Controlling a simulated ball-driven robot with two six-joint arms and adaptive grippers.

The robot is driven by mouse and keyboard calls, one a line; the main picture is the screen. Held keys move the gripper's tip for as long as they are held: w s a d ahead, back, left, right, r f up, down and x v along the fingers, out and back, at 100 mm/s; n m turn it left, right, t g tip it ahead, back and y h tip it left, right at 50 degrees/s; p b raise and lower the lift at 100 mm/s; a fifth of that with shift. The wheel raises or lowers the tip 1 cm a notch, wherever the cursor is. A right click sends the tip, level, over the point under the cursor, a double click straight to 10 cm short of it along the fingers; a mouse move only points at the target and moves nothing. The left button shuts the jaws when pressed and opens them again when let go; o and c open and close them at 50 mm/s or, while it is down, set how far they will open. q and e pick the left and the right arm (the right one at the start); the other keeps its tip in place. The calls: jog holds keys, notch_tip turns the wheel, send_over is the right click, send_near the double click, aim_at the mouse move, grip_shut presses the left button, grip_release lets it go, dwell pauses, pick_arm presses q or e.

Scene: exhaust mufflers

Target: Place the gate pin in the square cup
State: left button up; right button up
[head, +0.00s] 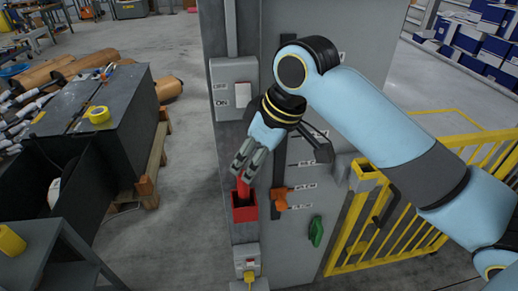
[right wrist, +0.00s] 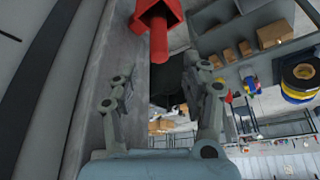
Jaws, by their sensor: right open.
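The red gate pin (head: 244,189) stands in the open top of the red square cup (head: 245,213) on the grey column. Its lower end is hidden inside the cup. My right gripper (head: 241,173) is just above, its fingers pointing down at the pin's upper end. In the right wrist view the fingers (right wrist: 160,62) are spread, with the end of the red pin (right wrist: 158,42) showing between and beyond the tips. No finger visibly touches it. The cup (right wrist: 145,9) shows behind the pin at the top edge. My left gripper is not in view.
A grey switch box (head: 234,88) is above the cup and a small box with a yellow part (head: 246,263) below. An orange handle (head: 279,199) and a green handle (head: 316,231) are on the panel to the right. A yellow gate (head: 385,225) stands further right.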

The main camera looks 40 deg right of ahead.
jog(key=shift+v, duration=2.2)
jog(key=shift+f, duration=0.1)
jog(key=s+d+f+m+g+b, duration=0.1)
jog(key=s+f+b, duration=0.4)
jog(key=f, duration=1)
jog(key=s+f+m+g+b, duration=0.2)
jog(key=f+b, duration=0.4)
jog(key=f, duration=0.8)
jog(key=s+d+f+m+g+b, duration=0.1)
jog(key=s+f+b, duration=0.4)
jog(key=f, duration=1)
jog(key=s+d+f+h+b, duration=0.1)
jog(key=s+f+b, duration=0.6)
jog(key=s+f, duration=1.7)
notch_tip(320, 180, down, 2)
jog(key=shift+s+f+h, duration=0.1)
jog(key=shift+s+h, duration=0.05)
jog(key=shift+h, duration=0.55)
jog(key=shift+w+t, duration=0.3)
jog(key=shift+w, duration=0.1)
